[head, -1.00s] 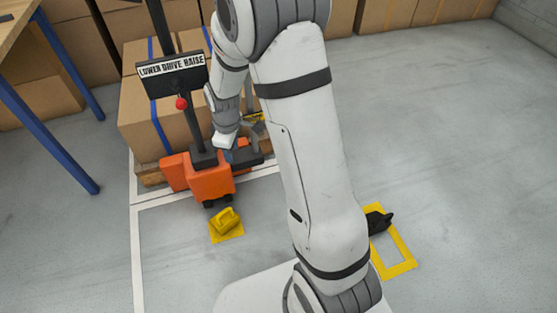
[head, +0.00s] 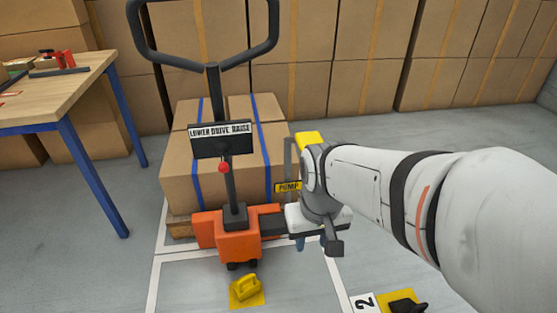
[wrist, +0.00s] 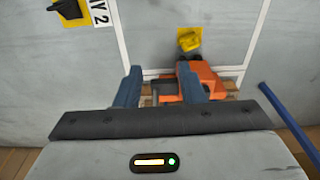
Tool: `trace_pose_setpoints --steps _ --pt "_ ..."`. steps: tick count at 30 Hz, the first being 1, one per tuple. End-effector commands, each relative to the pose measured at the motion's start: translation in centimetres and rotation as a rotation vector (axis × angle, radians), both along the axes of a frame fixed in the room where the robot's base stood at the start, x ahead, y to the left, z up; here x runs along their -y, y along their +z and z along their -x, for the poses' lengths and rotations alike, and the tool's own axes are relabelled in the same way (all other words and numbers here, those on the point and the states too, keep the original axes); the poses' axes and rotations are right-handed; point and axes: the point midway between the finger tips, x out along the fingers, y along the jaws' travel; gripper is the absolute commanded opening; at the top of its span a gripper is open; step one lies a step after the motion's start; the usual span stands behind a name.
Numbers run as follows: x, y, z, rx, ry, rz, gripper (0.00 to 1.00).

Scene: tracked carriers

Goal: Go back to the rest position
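My gripper (head: 312,243) hangs beside the right of the orange pallet truck (head: 222,234) in the head view, partly hidden by my wrist. In the wrist view, its two blue fingers (wrist: 158,85) stand apart with nothing held between them. The truck's orange body also shows beyond the fingers in the wrist view (wrist: 197,80). My arm reaches in from the right of the head view.
Strapped boxes (head: 180,175) sit on the truck's pallet. A yellow PUMP label (head: 288,187) is close to my wrist. A blue-legged table (head: 75,95) stands left.

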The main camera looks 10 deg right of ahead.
Motion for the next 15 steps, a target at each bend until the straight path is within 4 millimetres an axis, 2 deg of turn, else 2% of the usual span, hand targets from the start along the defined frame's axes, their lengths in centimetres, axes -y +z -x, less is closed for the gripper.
trace_pose_setpoints --steps 4,7,11,15 --pt "0.0 0.4 0.0 0.001 0.002 0.0 0.36" --pt "0.1 2.2 -0.1 0.005 0.005 0.005 0.36" --pt "0.4 6.5 0.0 0.014 0.013 0.014 0.36" --pt "0.8 11.7 0.1 0.027 0.025 0.031 0.36"
